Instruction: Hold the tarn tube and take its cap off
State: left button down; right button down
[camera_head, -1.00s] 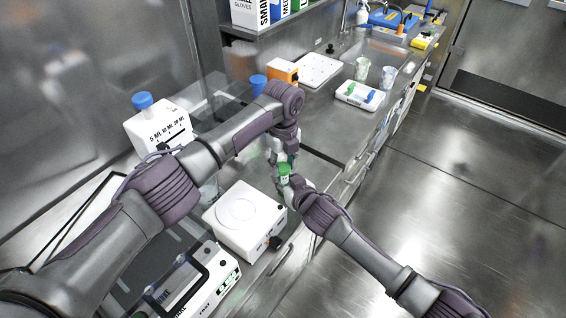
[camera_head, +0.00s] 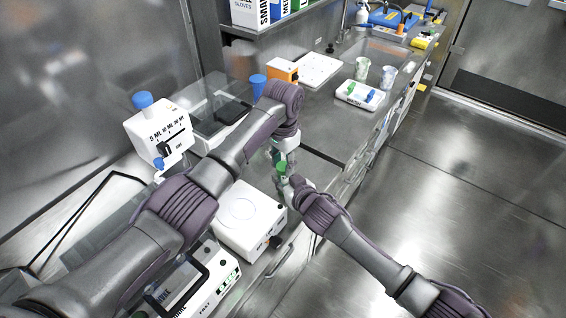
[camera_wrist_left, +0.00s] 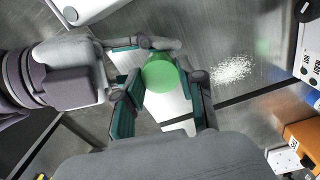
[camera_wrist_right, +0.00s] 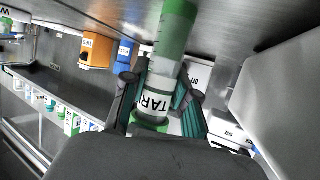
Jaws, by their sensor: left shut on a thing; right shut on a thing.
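The tarn tube (camera_wrist_right: 165,72) is clear with a white label partly reading "TAR" and green contents at one end. My right gripper (camera_wrist_right: 160,95) is shut on its body near the label. The green cap (camera_wrist_left: 160,73) shows as a round disc between the fingertips of my left gripper (camera_wrist_left: 164,82), which is shut on it. The cap also shows at the label end of the tube in the right wrist view (camera_wrist_right: 149,122); I see no clear gap there. In the head view, both grippers meet at the green cap (camera_head: 282,168), and most of the tube is hidden.
A white round-topped device (camera_head: 237,208) stands close by on the bench. A dispenser box with a blue knob (camera_head: 160,125) is at the left. An orange box (camera_head: 283,71) and white tray (camera_head: 319,70) lie farther back.

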aim_at(283, 166)
pick_arm(q)
jog(key=n, duration=0.5)
jog(key=shift+d+n, duration=0.15)
jog(key=shift+n, duration=0.25)
jog(key=n, duration=0.9)
jog(key=shift+n, duration=0.3)
jog(key=shift+r, duration=0.2)
jog(key=shift+r, duration=0.95)
jog(key=shift+r, duration=2)
pick_arm(e)
jog(key=c, duration=0.8)
grip_release()
